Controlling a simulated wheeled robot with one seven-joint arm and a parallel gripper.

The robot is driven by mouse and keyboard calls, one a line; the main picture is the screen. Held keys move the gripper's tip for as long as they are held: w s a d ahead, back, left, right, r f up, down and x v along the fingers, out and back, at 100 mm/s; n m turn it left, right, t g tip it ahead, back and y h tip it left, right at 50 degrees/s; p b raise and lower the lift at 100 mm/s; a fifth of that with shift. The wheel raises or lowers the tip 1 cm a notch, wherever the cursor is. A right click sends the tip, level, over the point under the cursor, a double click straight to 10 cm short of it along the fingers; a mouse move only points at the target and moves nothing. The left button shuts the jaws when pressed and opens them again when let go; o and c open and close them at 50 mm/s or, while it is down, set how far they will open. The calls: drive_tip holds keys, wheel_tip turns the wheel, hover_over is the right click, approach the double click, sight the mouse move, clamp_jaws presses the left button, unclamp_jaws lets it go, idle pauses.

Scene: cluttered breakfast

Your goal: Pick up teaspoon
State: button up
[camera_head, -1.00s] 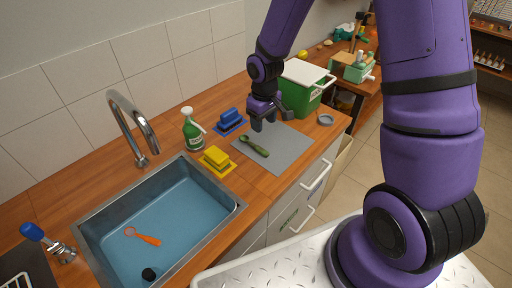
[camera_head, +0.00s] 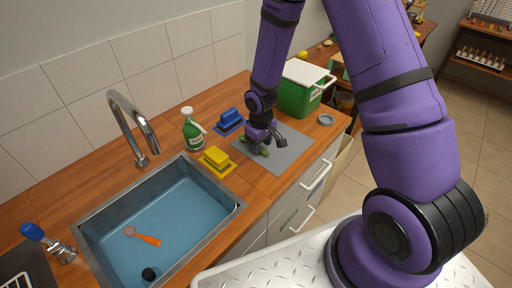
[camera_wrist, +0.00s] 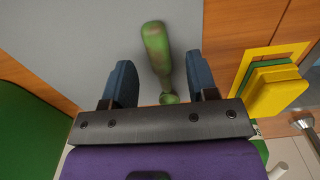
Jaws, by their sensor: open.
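The green teaspoon (camera_wrist: 156,50) lies on a grey mat (camera_wrist: 75,35). In the wrist view its thick handle points away and its narrower end lies between my fingers. My gripper (camera_wrist: 159,64) is open around it, one finger on each side, with a gap on both sides. In the head view my gripper (camera_head: 265,140) is low over the mat and hides most of the teaspoon. How high the fingers are above the mat cannot be told.
A yellow sponge (camera_head: 216,156), blue sponge (camera_head: 229,117) and green bottle (camera_head: 193,133) stand to the left. A green box (camera_head: 298,98) is behind. An orange spoon-like utensil (camera_head: 143,237) lies in the sink (camera_head: 185,222). A grey ring-shaped dish (camera_head: 326,119) is at right.

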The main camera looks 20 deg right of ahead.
drive_tip(key=shift+f, duration=0.7)
clamp_jaws()
drive_tip(key=shift+r, duration=0.2)
